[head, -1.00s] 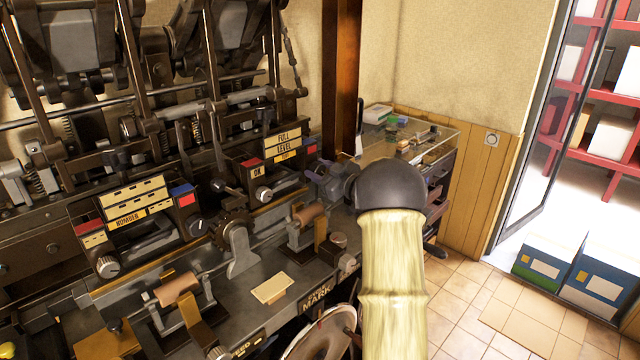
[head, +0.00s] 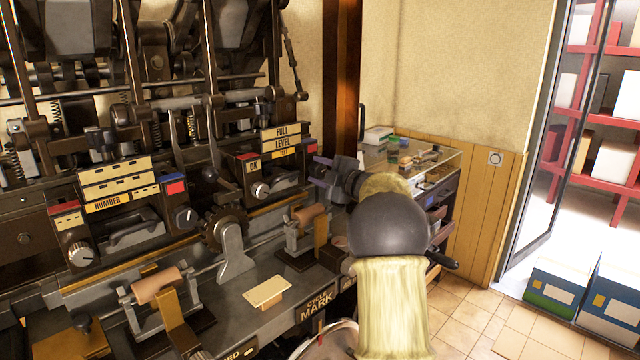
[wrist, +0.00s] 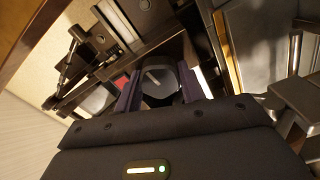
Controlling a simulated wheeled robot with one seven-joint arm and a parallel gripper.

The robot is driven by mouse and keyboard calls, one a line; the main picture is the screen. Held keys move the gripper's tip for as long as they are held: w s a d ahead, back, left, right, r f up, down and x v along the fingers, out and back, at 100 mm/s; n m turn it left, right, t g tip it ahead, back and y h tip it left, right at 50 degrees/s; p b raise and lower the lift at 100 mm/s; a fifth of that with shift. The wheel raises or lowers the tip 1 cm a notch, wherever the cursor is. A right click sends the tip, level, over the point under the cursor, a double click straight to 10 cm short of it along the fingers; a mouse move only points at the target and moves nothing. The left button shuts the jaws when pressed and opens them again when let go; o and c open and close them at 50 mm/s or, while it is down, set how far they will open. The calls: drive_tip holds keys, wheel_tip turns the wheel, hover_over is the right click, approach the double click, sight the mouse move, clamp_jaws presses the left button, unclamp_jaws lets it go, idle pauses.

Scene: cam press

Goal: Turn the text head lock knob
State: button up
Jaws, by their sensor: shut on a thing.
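The text head (head: 283,152) is the right-hand head of the press, with yellow FULL, LEVEL and TEXT labels. My gripper (head: 320,172) is at the right end of this head, its purple-grey fingers pointing left. In the wrist view, a round dark knob with a pale pointer line (wrist: 158,80) sits between the fingers of my gripper (wrist: 158,90), one on each side. The gripper is shut on this knob, which appears to be the text head lock knob. In the head view the gripper hides it. The pointer line lies slanted in the wrist view.
A similar dark knob (head: 185,217) is on the number head (head: 115,190) at left. A silver-faced knob (head: 260,189) is on the text head's front. A glass-topped cabinet (head: 440,160) stands behind my arm. The tiled floor (head: 490,320) at right is clear near the arm.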

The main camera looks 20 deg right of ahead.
drive_tip(key=shift+f+n+b, duration=0.2)
drive_tip(key=shift+n+b, duration=0.65)
drive_tip(key=shift+n, duration=0.25)
drive_tip(key=o, duration=1)
drive_tip(key=shift+r, duration=0.1)
drive_tip(key=shift+c, duration=0.2)
drive_tip(key=b+v, duration=0.2)
drive_tip(key=v, duration=1.5)
drive_tip(key=shift+s, duration=0.2)
drive_tip(key=shift+d, duration=0.1)
